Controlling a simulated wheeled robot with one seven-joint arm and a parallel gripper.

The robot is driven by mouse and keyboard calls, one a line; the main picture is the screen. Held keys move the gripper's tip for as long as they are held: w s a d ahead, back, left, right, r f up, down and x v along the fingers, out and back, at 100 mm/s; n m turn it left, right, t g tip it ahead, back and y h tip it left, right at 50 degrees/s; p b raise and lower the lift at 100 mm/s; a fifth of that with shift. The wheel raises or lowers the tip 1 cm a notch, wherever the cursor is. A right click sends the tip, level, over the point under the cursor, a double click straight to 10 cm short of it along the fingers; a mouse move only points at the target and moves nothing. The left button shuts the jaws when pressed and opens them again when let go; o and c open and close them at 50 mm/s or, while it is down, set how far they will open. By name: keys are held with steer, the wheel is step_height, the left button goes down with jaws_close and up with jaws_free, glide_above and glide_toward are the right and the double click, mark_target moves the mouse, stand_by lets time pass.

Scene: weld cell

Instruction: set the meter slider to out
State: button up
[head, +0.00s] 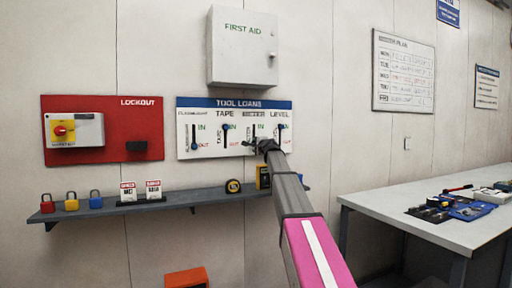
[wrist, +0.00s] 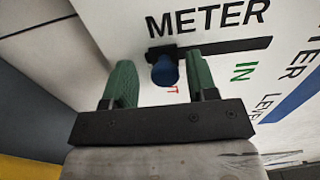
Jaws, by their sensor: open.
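The tool loans board (head: 235,103) hangs on the wall with a row of vertical slider slots. The meter slider's blue knob (wrist: 166,70) sits at the left end of its black slot (wrist: 225,47) in the wrist view, beside a partly hidden red label ending in T. The green IN label (wrist: 244,72) is near the other end. My gripper (wrist: 160,80) is open, with one green finger on each side of the knob; I cannot tell whether either touches it. In the head view my gripper (head: 266,146) is at the meter column and hides its lower part.
A shelf (head: 105,208) below holds padlocks, tags, a tape measure (head: 233,186) and a yellow meter (head: 263,177). A red lockout board (head: 102,165) is left and a first aid box (head: 242,65) above. A table (head: 385,207) with tools stands right.

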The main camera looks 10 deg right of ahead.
steer(key=v, duration=1)
steer(key=shift+s, duration=0.2)
